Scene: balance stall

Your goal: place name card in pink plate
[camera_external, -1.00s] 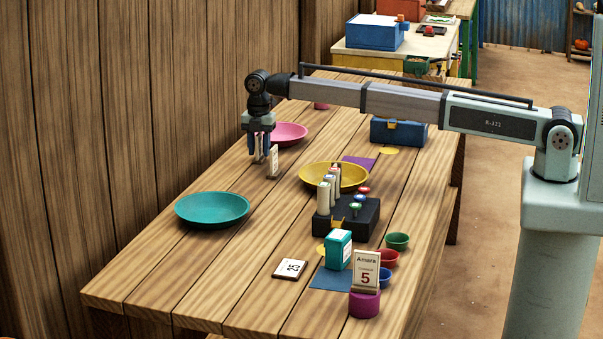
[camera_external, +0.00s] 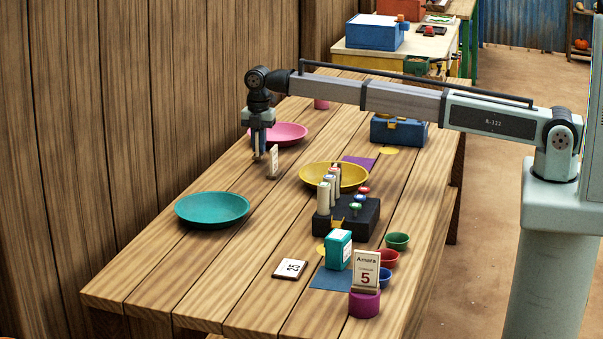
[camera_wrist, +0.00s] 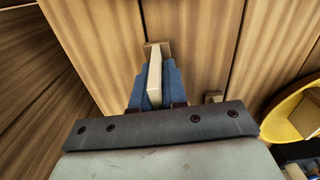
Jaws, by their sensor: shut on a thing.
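My gripper (camera_external: 258,154) points down above the table, in front of the pink plate (camera_external: 291,133) and at its left edge. Its blue fingers are shut on a thin cream piece, which looks like the name card (camera_wrist: 154,82) seen edge-on in the wrist view, with a wooden foot at its far end. Its printed face is hidden. An upright white card (camera_external: 273,162) on a wooden foot stands just right of the fingers, apart from them. The pink plate looks empty where it shows; my gripper covers part of it.
A yellow plate (camera_external: 313,171) lies to the right and a teal plate (camera_external: 212,208) nearer the front. A black rack (camera_external: 348,221) with several cylinders stands beside the yellow plate. A blue box (camera_external: 399,132) is farther right. The wooden wall (camera_external: 200,80) runs along the left.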

